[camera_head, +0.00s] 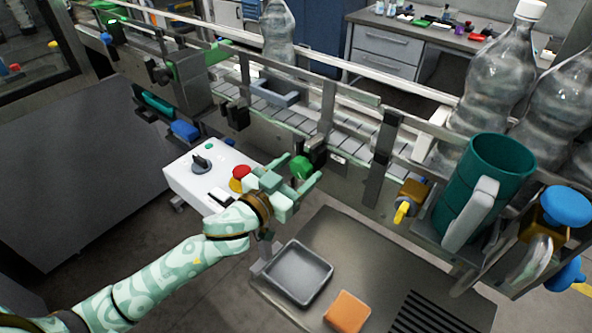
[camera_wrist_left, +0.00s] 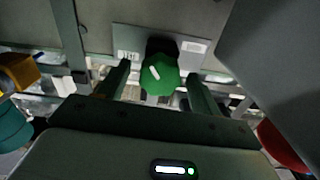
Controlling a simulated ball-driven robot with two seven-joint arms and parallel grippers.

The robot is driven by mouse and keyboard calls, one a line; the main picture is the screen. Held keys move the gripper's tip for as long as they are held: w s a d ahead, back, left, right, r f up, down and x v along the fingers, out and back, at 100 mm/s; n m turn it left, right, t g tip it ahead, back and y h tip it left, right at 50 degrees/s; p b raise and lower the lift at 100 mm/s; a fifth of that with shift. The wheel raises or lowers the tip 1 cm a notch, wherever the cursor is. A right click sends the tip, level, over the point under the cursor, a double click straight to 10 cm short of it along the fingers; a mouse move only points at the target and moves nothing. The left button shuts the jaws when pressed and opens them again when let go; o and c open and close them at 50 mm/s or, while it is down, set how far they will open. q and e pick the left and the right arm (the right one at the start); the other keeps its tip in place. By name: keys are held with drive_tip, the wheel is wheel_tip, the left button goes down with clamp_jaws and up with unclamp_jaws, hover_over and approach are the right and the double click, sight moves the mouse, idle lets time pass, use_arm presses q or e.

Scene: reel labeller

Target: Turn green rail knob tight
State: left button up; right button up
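The green rail knob (camera_head: 301,167) sits on the side of the conveyor, just below the rail. In the left wrist view the knob (camera_wrist_left: 160,75) shows a white mark on its face and lies between the two fingers. My left gripper (camera_head: 304,180) is open, with a finger on either side of the knob. In the left wrist view the gripper (camera_wrist_left: 158,85) shows gaps between both fingers and the knob. My right gripper is not in view.
A white control box (camera_head: 205,175) with a red button (camera_head: 240,172) and black switch stands left of the gripper. A grey tray (camera_head: 292,272) and orange block (camera_head: 347,311) lie below. A yellow knob (camera_head: 402,212) and teal cylinder (camera_head: 480,190) are to the right.

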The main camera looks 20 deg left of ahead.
use_arm(q)
drive_tip(key=v, duration=1.6)
drive_tip(key=shift+s, duration=0.2)
drive_tip(key=shift+a, duration=0.1)
